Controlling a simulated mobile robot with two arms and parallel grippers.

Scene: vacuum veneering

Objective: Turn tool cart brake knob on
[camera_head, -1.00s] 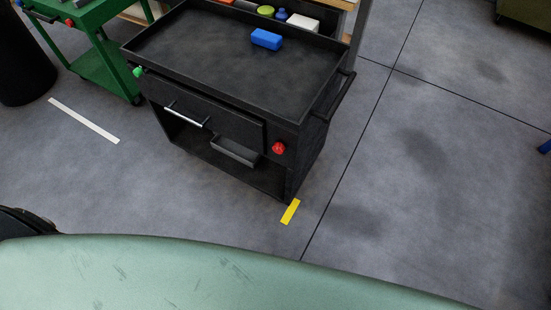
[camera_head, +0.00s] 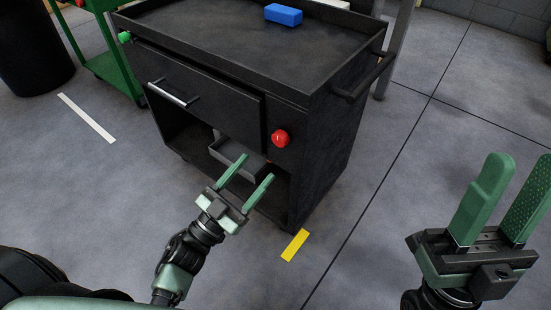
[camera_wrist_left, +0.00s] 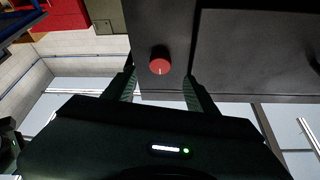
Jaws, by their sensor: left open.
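The black tool cart (camera_head: 208,58) stands in front of me. A red round knob (camera_head: 281,138) sits on the right of its front face; I take it as the brake knob. In the left wrist view the red knob (camera_wrist_left: 159,67) shows a short pale mark at its lower edge. My left gripper (camera_head: 259,167) is open and empty, below and slightly left of the knob, not touching it. In the left wrist view the knob lies between the left fingers' (camera_wrist_left: 159,82) lines, beyond their tips. My right gripper (camera_head: 521,165) is open and empty at the far right, away from the cart.
The cart's front has a drawer with a silver handle (camera_head: 173,93), a green knob (camera_head: 124,37) and a small grey tray (camera_head: 236,153) in the lower opening. A blue block (camera_head: 283,14) lies on top. A yellow floor strip (camera_head: 295,245) is near the cart's corner. Floor to the right is clear.

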